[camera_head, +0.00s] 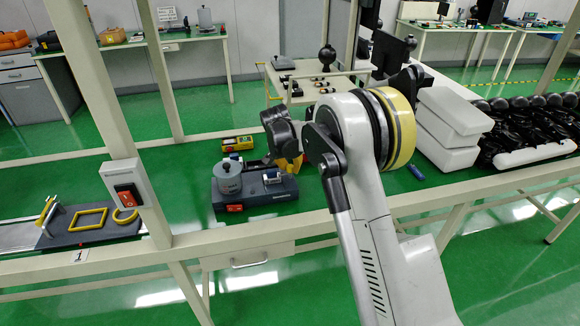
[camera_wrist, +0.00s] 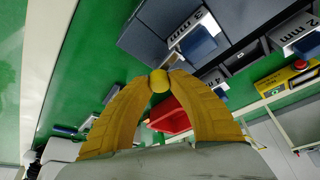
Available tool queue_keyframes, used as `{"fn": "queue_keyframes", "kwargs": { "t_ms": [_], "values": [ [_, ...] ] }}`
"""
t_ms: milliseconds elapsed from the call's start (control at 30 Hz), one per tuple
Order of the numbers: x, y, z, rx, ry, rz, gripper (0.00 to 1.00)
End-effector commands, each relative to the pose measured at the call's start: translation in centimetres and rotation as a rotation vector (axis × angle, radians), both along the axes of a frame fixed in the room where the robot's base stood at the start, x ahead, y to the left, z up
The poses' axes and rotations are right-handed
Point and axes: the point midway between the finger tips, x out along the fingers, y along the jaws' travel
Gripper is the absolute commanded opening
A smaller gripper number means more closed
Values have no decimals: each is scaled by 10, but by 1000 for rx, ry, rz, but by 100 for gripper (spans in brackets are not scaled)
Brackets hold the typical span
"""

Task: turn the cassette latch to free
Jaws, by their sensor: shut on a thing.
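My gripper (camera_wrist: 159,78) has its two yellow fingers closed around a small round yellow knob (camera_wrist: 159,83) at their tips in the wrist view. The knob may be the cassette latch; its turn position cannot be told. In the head view my gripper (camera_head: 291,162) is mostly hidden behind my wrist, at the right end of a dark device (camera_head: 255,205). That device carries a grey cylinder and a red switch at its front. The knob is hidden there.
A yellow meter (camera_head: 237,144) lies behind the device. A post with a red switch (camera_head: 128,196) and a dark board with yellow frames (camera_head: 90,232) are at left. White blocks (camera_head: 445,125) stand at right. The wrist view shows a red object (camera_wrist: 172,117) behind the fingers.

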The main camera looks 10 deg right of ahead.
Motion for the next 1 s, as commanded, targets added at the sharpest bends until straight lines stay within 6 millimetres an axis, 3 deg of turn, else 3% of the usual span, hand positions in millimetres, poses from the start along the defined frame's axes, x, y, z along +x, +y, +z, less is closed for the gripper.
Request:
{"fn": "queue_keyframes", "kwargs": {
  "t_ms": [1000],
  "values": [
    [0,-1,1,1,-1,942,0]
  ]
}}
